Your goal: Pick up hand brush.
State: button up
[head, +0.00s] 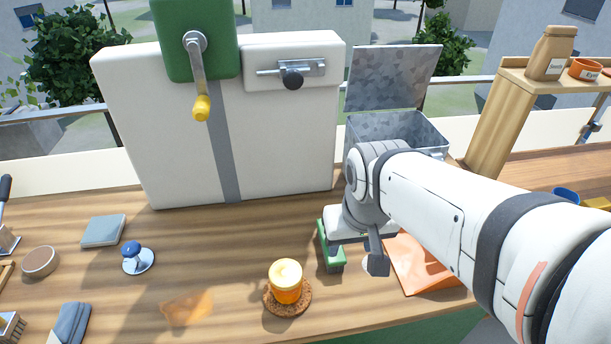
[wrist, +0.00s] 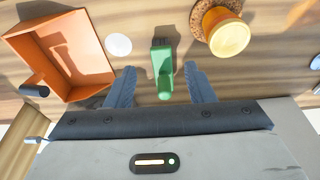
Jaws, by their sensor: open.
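The green hand brush (head: 331,252) lies on the wooden counter, partly hidden by my gripper in the head view. In the wrist view the hand brush (wrist: 165,72) points its green handle toward me, with a dark end away from me. My gripper (head: 355,250) is low over the counter at the brush. In the wrist view my gripper (wrist: 160,80) is open, with one finger on each side of the handle and visible gaps on both sides. I cannot tell how far the fingertips are above the counter.
An orange dustpan-like tray (head: 425,268) and a white disc (wrist: 118,44) lie on one side. A honey jar (head: 286,280) on a cork coaster (head: 270,303) stands close on the other. A metal box (head: 410,130) with raised lid and a white panel (head: 170,130) stand behind.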

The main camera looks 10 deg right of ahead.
jog(key=w+m+p, duration=0.2)
jog(key=w+m+g+p, duration=0.1)
jog(key=w+m+p, duration=0.1)
jog(key=w, duration=0.1)
jog(key=w+r+m+p, duration=0.1)
jog(key=w+m+p, duration=0.1)
jog(key=shift+w+d, duration=0.2)
jog(key=shift+d, duration=0.1)
jog(key=w+f+m+p, duration=0.1)
jog(key=w+m, duration=0.1)
jog(key=w+f+m+g+p, duration=0.1)
jog(key=m+p, duration=0.1)
jog(key=w+f+m+p, duration=0.1)
jog(key=w+f+m, duration=0.1)
jog(key=shift+w+d+f+m+g+p, duration=0.1)
jog(key=shift+w+m+g+p, duration=0.2)
jog(key=shift+w+m+p, duration=0.1)
jog(key=shift+f, duration=0.65)
jog(key=shift+w+a+f+p, duration=0.1)
jog(key=shift+f+p, duration=0.4)
jog(key=shift+f, duration=1.25)
jog(key=shift+w+a+f+p, duration=0.1)
jog(key=shift+f+p, duration=0.35)
jog(key=shift+f, duration=1.3)
jog(key=shift+c, duration=0.3)
grip_shut()
